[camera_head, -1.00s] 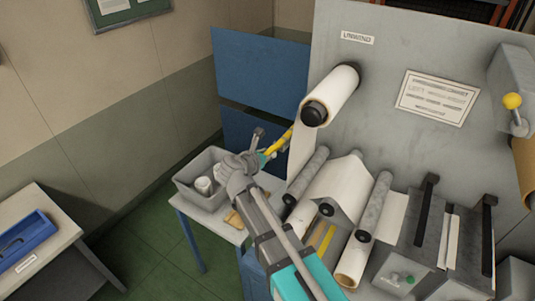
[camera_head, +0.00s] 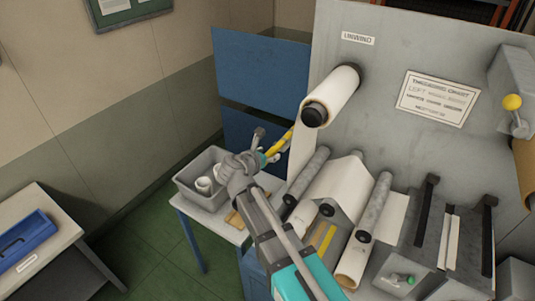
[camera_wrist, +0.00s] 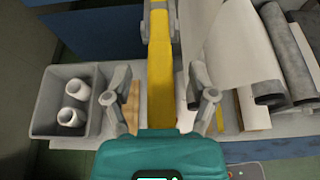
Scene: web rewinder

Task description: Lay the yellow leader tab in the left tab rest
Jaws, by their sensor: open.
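A long yellow strip (camera_wrist: 160,65), which looks like the leader tab, runs up the middle of the wrist view between my fingers. It also shows in the head view (camera_head: 279,146), beside the web below the unwind roll. My gripper (camera_wrist: 163,98) is open, one finger on each side of the strip, with gaps to both. In the head view my gripper (camera_head: 259,146) is over the small side table. Another yellow strip (camera_head: 325,240) lies low among the rollers. I cannot tell which part is the left tab rest.
A grey bin (camera_wrist: 42,100) with white rolls (camera_wrist: 75,103) stands left of my gripper, beside a wooden piece (camera_wrist: 131,105). White web (camera_wrist: 225,40) and grey rollers (camera_wrist: 262,75) are close on the right. The unwind roll (camera_head: 335,90) is above. A table with a blue tray (camera_head: 25,240) stands far left.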

